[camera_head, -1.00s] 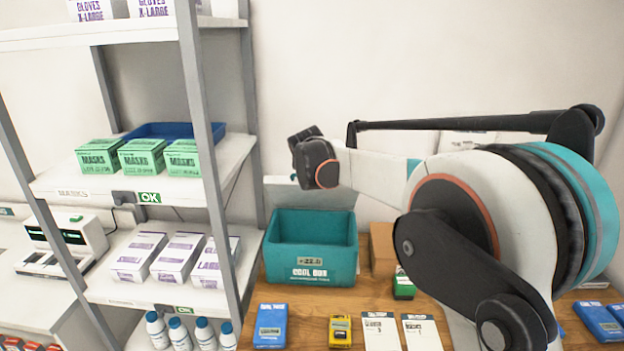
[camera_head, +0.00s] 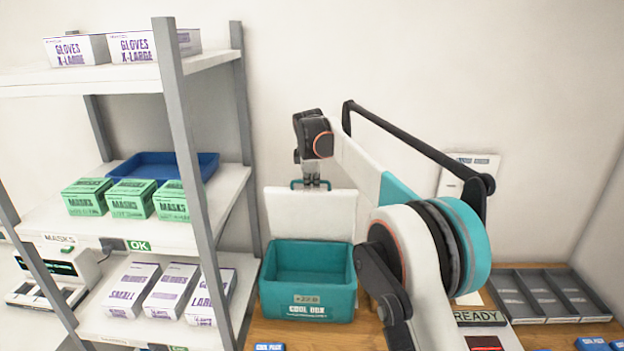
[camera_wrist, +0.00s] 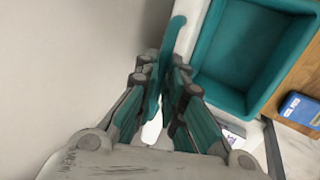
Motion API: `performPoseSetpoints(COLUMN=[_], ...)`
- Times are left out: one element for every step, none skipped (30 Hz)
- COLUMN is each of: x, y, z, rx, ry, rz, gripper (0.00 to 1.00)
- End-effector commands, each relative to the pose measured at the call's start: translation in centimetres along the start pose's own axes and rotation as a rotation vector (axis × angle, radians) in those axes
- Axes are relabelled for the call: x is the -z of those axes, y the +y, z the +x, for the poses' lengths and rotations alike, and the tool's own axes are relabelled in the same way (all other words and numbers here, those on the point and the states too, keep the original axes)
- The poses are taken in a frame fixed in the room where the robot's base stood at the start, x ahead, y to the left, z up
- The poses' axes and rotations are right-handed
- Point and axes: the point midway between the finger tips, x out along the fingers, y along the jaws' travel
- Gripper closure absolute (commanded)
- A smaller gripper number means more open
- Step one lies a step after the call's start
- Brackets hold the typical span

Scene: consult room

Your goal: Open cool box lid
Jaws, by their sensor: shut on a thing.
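The teal cool box (camera_head: 307,303) stands on the wooden counter, and its inside shows empty. Its white lid (camera_head: 310,216) stands raised, upright behind the box. A teal handle (camera_head: 297,184) is at the lid's top edge. My gripper (camera_head: 311,183) points down at the top of the lid, with its fingers shut on the handle. In the wrist view the fingers (camera_wrist: 162,80) close around the teal handle (camera_wrist: 176,28). The open teal box (camera_wrist: 250,50) lies to their right.
A shelf unit with green mask boxes (camera_head: 131,199), a blue tray (camera_head: 165,167) and glove boxes (camera_head: 171,287) stands close on the left. A grey divided tray (camera_head: 545,294) and a READY sign (camera_head: 479,317) are on the right. A wall is behind.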

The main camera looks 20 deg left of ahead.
Motion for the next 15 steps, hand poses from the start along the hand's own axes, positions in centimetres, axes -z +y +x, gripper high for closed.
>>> performPoseSetpoints(x=[-0.09, -0.09, -0.10, -0.10, -0.10, -0.11, -0.11, -0.11, -0.11, -0.11, -0.11, -0.11, -0.11, -0.11, -0.11], y=[0.05, 0.05, 0.05, 0.05, 0.05, 0.05, 0.05, 0.05, 0.05, 0.05, 0.05, 0.06, 0.06, 0.06, 0.06], z=[0.01, 0.01, 0.02, 0.02, 0.02, 0.03, 0.03, 0.03, 0.03, 0.03, 0.03, 0.02, 0.02, 0.02, 0.02], rx=[0.000, 0.000, 0.000, -0.001, -0.001, -0.001, -0.001, -0.001, -0.001, -0.001, -0.001, -0.001, -0.001, -0.001, -0.001], ry=[-0.001, -0.001, -0.001, -0.001, -0.001, -0.001, -0.002, -0.002, -0.002, -0.002, -0.002, -0.002, -0.002, -0.002, -0.002], rz=[0.001, 0.001, 0.001, 0.001, 0.001, 0.001, 0.001, 0.001, 0.001, 0.001, 0.001, 0.001, 0.001, 0.001, 0.001], gripper=[1.00, 1.00, 1.00, 1.00, 1.00, 1.00, 1.00, 1.00, 1.00, 1.00, 1.00, 1.00, 1.00, 1.00, 0.84])
